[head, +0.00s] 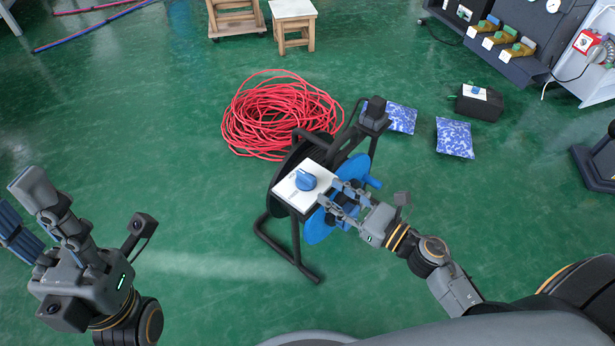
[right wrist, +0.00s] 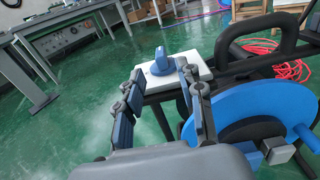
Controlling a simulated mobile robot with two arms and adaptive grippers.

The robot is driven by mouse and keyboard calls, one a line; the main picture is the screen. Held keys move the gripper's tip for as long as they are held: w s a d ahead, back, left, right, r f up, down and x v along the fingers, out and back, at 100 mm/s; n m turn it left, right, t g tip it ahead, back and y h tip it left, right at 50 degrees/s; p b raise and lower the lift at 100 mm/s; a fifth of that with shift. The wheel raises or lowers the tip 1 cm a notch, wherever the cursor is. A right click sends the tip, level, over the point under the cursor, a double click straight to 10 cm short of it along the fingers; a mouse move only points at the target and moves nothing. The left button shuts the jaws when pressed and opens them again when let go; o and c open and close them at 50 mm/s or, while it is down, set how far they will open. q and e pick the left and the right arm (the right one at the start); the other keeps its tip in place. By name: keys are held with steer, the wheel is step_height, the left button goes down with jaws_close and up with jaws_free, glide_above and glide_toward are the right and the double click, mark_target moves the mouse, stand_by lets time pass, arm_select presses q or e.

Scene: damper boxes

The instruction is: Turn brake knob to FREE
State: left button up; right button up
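The blue brake knob (head: 306,180) sits on a white plate (head: 290,194) on top of the black reel stand (head: 272,238). The knob also shows in the right wrist view (right wrist: 160,62). Any lettering on the plate is too small to read. My right gripper (head: 338,195) is open and empty, just right of the plate. In the right wrist view its two fingers (right wrist: 157,95) are spread, with the knob beyond them and apart from them.
A blue reel disc (head: 318,225) stands below my right gripper. A coil of red cable (head: 262,120) lies behind the stand. Blue-white bags (head: 455,138) and a black box (head: 479,103) lie to the right. The green floor left of the stand is clear.

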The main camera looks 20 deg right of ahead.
mark_target(315, 181)
steer(key=x, duration=0.8)
steer(key=shift+c, duration=0.2)
jaws_close()
